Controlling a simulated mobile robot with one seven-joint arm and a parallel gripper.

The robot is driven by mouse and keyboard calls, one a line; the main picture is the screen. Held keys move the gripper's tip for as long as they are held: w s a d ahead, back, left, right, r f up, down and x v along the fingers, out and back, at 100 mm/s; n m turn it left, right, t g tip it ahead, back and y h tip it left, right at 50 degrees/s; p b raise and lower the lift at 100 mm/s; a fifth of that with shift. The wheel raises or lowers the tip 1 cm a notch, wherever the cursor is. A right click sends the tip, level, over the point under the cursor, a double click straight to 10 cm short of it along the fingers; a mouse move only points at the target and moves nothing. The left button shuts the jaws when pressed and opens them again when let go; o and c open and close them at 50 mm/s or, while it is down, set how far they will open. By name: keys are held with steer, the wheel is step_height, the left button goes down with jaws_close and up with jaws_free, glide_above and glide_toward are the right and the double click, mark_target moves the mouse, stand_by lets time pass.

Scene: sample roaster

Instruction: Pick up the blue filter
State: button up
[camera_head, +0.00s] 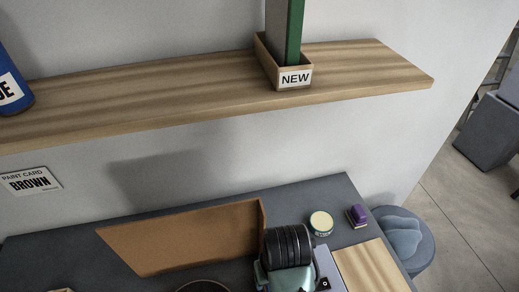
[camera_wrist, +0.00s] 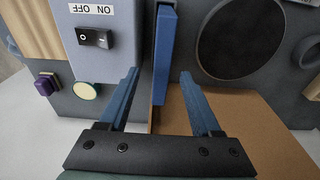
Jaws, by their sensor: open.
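An upright, narrow blue slab (camera_wrist: 165,60), which looks like the blue filter, shows edge-on in the wrist view. My gripper (camera_wrist: 160,75) is open, with one bluish finger on each side of the slab and gaps between. I cannot tell whether the slab is fully between the fingertips or just beyond them. Its lower end is over the edge of a brown panel (camera_wrist: 245,125). In the head view I cannot make out the slab; my dark wrist (camera_head: 287,246) covers part of the table there.
A grey switch box (camera_wrist: 110,65), round yellow-lidded jar (camera_head: 321,222) and purple block (camera_head: 357,214) stand close by. A dark round disc (camera_wrist: 240,40) is on the other side. Above the table (camera_head: 60,245), a wooden shelf (camera_head: 180,90) holds a "NEW" box (camera_head: 292,77) and blue can (camera_head: 12,80).

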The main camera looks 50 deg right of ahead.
step_height(320, 180, down, 12)
steer(key=w+p, duration=0.1)
steer(key=p, duration=0.1)
steer(key=shift+d, duration=0.2)
steer(key=shift+r, duration=0.15)
jaws_close()
stand_by(0.4)
